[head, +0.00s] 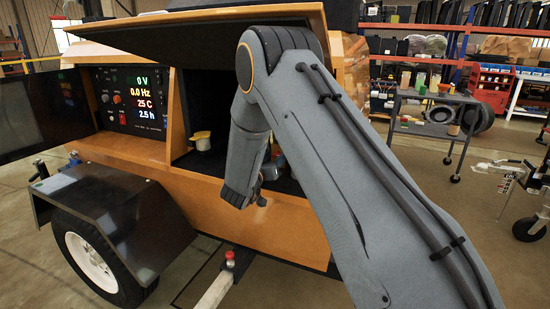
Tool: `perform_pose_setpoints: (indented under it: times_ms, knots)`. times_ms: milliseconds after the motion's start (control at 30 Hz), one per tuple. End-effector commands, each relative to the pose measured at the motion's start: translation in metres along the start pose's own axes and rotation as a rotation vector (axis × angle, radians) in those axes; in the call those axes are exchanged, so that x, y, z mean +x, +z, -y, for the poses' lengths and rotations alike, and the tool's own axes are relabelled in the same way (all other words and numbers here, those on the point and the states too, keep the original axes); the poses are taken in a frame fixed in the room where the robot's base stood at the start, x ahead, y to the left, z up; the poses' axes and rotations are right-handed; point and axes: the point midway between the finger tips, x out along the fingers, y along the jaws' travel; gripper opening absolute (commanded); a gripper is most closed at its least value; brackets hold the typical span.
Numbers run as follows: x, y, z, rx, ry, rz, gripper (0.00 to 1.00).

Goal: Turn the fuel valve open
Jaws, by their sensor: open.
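An orange generator trailer (150,185) stands in front of me, with its side compartment open under a raised lid (205,32). A yellow-topped cap on a pale neck (201,140) shows inside the dark compartment, left of my arm. I cannot make out the fuel valve; my arm covers much of the opening. My arm comes up from the lower right, bends at the elbow and drops down to the wrist in front of the compartment.
A lit control panel (133,100) reads 0 V, 0.0 Hz, 25 C and 2.5 h. A black fender over a wheel (90,262) juts out at lower left. A pale beam with a red knob (230,259) sticks out below. A grey cart (437,115) stands behind at right.

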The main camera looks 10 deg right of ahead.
Motion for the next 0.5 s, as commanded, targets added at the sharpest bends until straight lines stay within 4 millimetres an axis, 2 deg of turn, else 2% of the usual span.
perform_pose_setpoints:
  times_ms: [33, 267, 300, 500]
  knots:
    - [-0.0015, -0.0006, 0.002, 0.0, -0.003, -0.001, 0.52]
    - [-0.0022, -0.0006, 0.003, 0.0, -0.004, -0.001, 0.13]
    - [-0.0021, -0.0006, 0.0029, 0.0, -0.004, -0.001, 0.1]
    - [-0.0012, -0.0001, 0.0021, 0.063, -0.004, 0.0, 0.1]
